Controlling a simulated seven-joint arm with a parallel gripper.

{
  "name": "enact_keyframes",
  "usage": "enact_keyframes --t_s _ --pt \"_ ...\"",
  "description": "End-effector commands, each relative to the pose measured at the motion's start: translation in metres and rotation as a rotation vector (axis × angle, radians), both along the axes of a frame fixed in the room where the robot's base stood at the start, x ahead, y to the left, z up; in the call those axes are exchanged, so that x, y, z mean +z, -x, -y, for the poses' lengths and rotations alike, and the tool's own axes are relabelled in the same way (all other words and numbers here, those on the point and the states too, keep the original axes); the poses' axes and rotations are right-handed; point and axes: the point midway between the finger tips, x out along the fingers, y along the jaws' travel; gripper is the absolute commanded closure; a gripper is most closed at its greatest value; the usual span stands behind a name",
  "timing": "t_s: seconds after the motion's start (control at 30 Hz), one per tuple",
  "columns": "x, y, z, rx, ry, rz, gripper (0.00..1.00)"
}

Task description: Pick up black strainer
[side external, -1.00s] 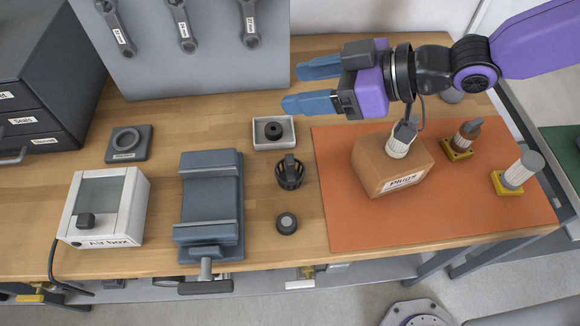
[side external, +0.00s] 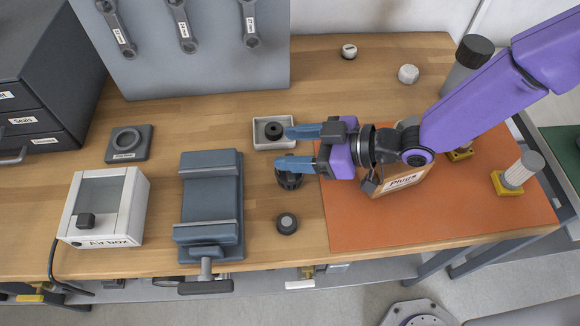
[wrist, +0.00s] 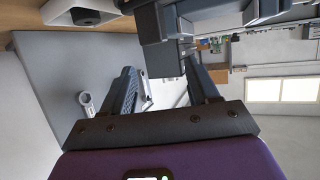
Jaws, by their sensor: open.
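The black strainer (side external: 289,181), a small dark slotted cup, stands on the wooden bench between the grey vise and the orange mat. Its upper part is hidden behind my gripper in the side view. My gripper (side external: 283,148) is open, its blue fingers pointing left. The nearer finger overlaps the strainer's top in the picture; I cannot tell whether they touch. The other finger overlaps the edge of the small white tray. In the wrist view my gripper's fingers (wrist: 162,68) are apart with nothing held between them, and I cannot make out the strainer there.
The grey vise (side external: 210,205) stands left of the strainer. A small dark round part (side external: 287,223) lies in front of it. A white tray (side external: 259,143) holding a black ring is behind. The Plugs box (side external: 402,182) stands on the orange mat (side external: 450,218) under my arm.

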Motion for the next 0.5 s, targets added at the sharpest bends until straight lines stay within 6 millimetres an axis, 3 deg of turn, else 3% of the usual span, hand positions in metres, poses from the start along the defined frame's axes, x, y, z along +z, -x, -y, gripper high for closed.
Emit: enact_keyframes --t_s 0.17,0.4,0.5 --pt "-0.009 0.0 0.0 0.0 0.002 -0.001 0.4" --pt "-0.043 0.001 0.001 0.001 0.005 -0.002 0.4" --pt "-0.044 -0.005 -0.013 0.001 -0.002 0.001 0.4"
